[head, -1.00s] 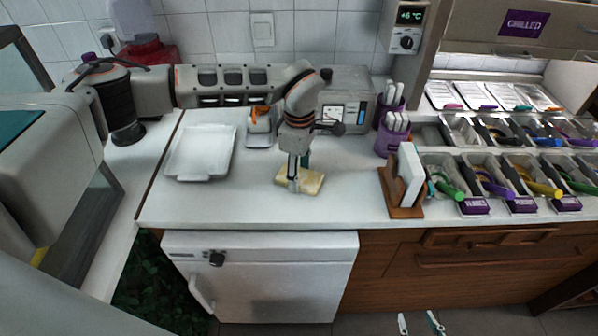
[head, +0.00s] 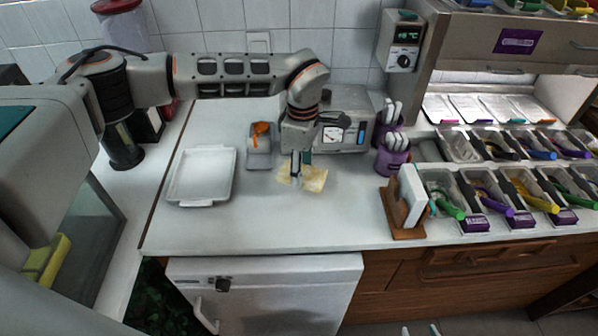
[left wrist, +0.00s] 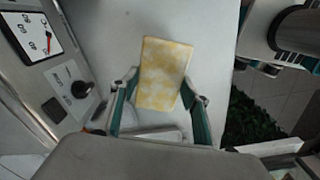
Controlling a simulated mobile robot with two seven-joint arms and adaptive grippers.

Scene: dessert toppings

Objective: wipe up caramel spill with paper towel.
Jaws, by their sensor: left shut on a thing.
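A paper towel (head: 315,178), pale with yellow blotches, is at the middle of the white counter in the head view. My left gripper (head: 297,178) points down at it and is shut on it. In the left wrist view, the towel (left wrist: 165,60) lies between the two fingers of my left gripper (left wrist: 160,92) and extends beyond them. I cannot tell whether the towel touches the counter. No separate caramel spill shows; the towel and gripper hide the counter beneath them. My right gripper is not in view.
A white tray (head: 203,203) lies left of the towel. A grey holder with an orange item (head: 259,155) and a grey machine with a dial (head: 345,130) stand behind. A wooden stand (head: 399,230) and purple cup (head: 392,160) are at right. The front counter is clear.

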